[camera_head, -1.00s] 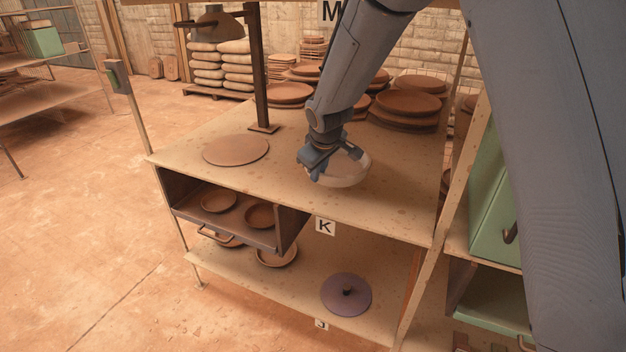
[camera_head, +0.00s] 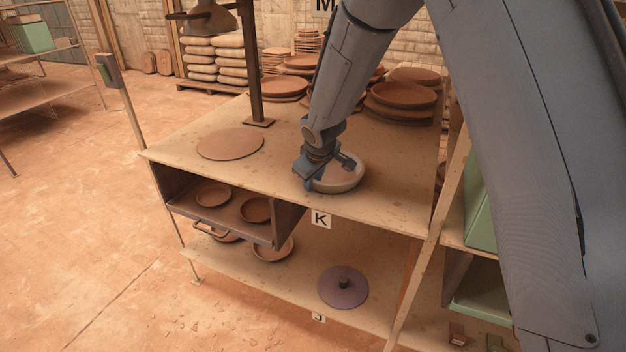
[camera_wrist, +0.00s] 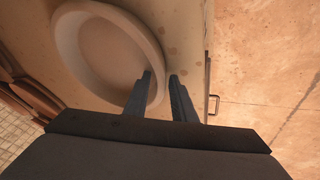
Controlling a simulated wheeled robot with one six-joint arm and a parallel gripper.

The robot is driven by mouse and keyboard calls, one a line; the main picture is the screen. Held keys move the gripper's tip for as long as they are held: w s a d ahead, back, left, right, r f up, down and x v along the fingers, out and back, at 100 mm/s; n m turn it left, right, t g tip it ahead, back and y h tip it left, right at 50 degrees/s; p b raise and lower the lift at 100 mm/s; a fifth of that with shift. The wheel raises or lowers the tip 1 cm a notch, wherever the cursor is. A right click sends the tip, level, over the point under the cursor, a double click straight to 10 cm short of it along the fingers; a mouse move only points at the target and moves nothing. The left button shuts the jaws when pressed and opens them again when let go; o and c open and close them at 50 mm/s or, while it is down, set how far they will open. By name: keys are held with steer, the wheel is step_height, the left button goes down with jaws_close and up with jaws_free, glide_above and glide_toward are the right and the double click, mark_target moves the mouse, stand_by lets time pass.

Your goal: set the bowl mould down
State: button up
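The bowl mould (camera_head: 345,184) is a pale, shallow round bowl at the shelf unit's top board (camera_head: 215,175), right of the centre. It sits nearly level, close against the board; whether its whole base touches is hard to tell. My gripper (camera_head: 322,178) is at its left near side. In the wrist view the bowl mould (camera_wrist: 105,45) fills the upper left, and my gripper's fingers (camera_wrist: 160,75) straddle its rim, one inside and one outside. My gripper hides part of the rim in the head view.
A flat brown disc (camera_head: 230,144) lies left on the board, near a dark post (camera_head: 255,70). Stacked brown plates (camera_head: 400,97) stand behind. Below are a compartment with small bowls (camera_head: 213,194) and a purple lid (camera_head: 343,288). Bare board lies right of the bowl mould.

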steer(key=shift+o, duration=0.2)
steer(key=shift+r, duration=0.15)
steer(key=b+v, duration=0.1)
steer(key=v, duration=1.1)
steer(key=s+d+f+m+g, duration=0.2)
steer(key=s+d+m, duration=0.3)
steer(key=s+d, duration=0.6)
steer(key=s+d+f+m+g+h, duration=0.1)
steer(key=s+d+m, duration=0.4)
steer(key=s+d, duration=0.6)
step_height(320, 180, down, 3)
steer(key=shift+s+d+r+g, duration=0.2)
steer(key=shift+s+g, duration=0.5)
steer(key=shift+s, duration=0.5)
steer(key=shift+a, duration=0.15)
